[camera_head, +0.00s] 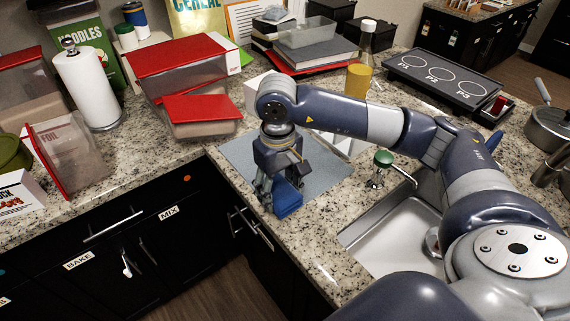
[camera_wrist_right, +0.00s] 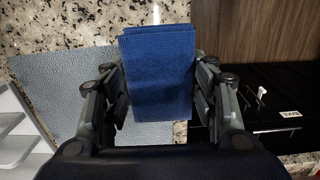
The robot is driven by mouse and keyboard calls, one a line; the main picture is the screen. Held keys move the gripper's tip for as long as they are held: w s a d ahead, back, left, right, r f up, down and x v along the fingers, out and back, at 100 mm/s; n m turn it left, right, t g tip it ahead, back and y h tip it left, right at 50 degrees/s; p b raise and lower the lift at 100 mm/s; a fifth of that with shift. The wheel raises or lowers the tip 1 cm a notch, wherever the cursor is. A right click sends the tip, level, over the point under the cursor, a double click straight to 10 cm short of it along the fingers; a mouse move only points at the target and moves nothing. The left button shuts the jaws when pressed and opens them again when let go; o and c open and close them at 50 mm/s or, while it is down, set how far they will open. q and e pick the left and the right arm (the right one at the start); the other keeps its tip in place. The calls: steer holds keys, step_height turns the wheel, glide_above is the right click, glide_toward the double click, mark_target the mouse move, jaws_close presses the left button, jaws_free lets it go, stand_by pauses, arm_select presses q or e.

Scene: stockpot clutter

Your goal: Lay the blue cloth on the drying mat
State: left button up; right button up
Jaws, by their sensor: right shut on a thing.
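The blue cloth (camera_head: 288,201) is a folded blue piece, held in my right gripper (camera_head: 280,186). In the right wrist view the cloth (camera_wrist_right: 158,70) sits between the two fingers of the right gripper (camera_wrist_right: 160,85), its folded layers showing at the top edge. The drying mat (camera_head: 322,170) is a flat grey-blue rectangle on the counter beside the sink. In the head view the gripper and cloth overlap the mat's front part, near the counter edge. In the wrist view the mat (camera_wrist_right: 60,92) shows left of and behind the cloth. My left gripper is out of view.
The sink (camera_head: 390,235) and a green-topped tap (camera_head: 383,160) lie right of the mat. Red-lidded boxes (camera_head: 185,70) stand behind to the left. A white rack (camera_wrist_right: 12,130) borders the mat. Dark drawers (camera_head: 150,245) drop below the counter's front edge.

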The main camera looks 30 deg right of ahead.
steer(key=w+d+p, duration=0.1)
steer(key=w+d, duration=0.1)
steer(key=w+d+p, duration=0.1)
steer(key=w+d, duration=0.1)
steer(key=w, duration=0.1)
steer(key=w+d+f+p, duration=0.1)
steer(key=w+d, duration=0.1)
steer(key=d, duration=0.1)
steer(key=shift+w, duration=0.25)
step_height(320, 180, down, 3)
steer(key=shift+f+p, duration=0.1)
steer(key=shift+p, duration=0.95)
steer(key=shift+f, duration=0.2)
steer(key=shift+f+b, duration=0.15)
steer(key=shift+b, duration=0.15)
steer(key=o, duration=1.2)
steer(key=shift+c, duration=0.2)
